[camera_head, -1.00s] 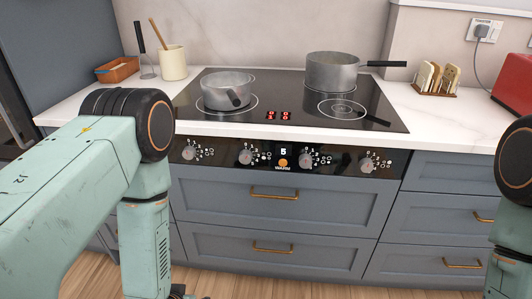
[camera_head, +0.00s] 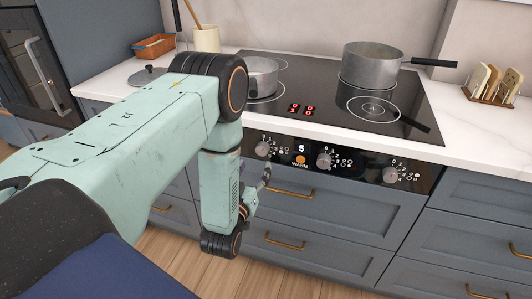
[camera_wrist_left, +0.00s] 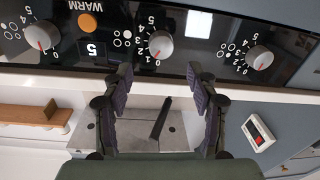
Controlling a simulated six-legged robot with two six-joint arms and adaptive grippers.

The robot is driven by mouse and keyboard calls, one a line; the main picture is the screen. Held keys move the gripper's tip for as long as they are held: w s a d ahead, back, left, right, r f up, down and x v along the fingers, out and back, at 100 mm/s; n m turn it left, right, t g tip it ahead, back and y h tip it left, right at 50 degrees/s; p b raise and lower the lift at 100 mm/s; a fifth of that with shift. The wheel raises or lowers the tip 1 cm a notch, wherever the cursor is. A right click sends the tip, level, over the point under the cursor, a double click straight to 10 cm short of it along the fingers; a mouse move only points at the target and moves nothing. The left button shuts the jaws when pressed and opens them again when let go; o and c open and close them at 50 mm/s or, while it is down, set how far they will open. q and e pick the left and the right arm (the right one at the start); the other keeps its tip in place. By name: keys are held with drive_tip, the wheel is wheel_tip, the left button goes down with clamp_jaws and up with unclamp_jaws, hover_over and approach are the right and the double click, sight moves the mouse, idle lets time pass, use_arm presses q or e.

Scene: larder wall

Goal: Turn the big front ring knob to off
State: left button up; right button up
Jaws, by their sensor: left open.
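The black control panel holds several silver knobs. In the head view I see one left of the display (camera_head: 262,148), one right of it (camera_head: 324,161) and one far right (camera_head: 391,175); the leftmost is hidden by my left arm. The ring symbols are too small to tell which is the big front ring's knob. The left wrist view is upside down. My left gripper (camera_wrist_left: 159,74) is open and empty there, its fingers lined up with the knob just left of the display (camera_wrist_left: 160,44), apart from it. That knob's red mark lies near 0 and 1.
A display reading 5 (camera_wrist_left: 91,50) and an orange WARM light (camera_wrist_left: 87,21) sit between the middle knobs. A large pot (camera_head: 372,65) and a smaller pan (camera_head: 262,75) stand on the hob (camera_head: 330,88). Drawer handles (camera_head: 290,194) stick out below the panel.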

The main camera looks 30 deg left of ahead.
sight(261, 153)
use_arm(q)
drive_tip(key=x, duration=0.6)
drive_tip(key=shift+a+f+b, duration=0.2)
drive_tip(key=shift+f+b, duration=0.2)
drive_tip(key=shift+w+r, duration=0.3)
drive_tip(key=shift+w, duration=0.1)
drive_tip(key=shift+w+a+f, duration=0.1)
drive_tip(key=shift+w+f, duration=0.15)
drive_tip(key=shift+w, duration=0.1)
drive_tip(key=shift+c, duration=0.3)
drive_tip(key=shift+s+r, duration=0.2)
drive_tip(key=shift+s, duration=0.05)
drive_tip(key=c, duration=0.4)
drive_tip(key=shift+w, duration=0.1)
drive_tip(key=c, duration=0.7)
drive_tip(key=shift+n, duration=0.3)
drive_tip(key=shift+n+b, duration=0.4)
drive_tip(key=shift+n, duration=2.2)
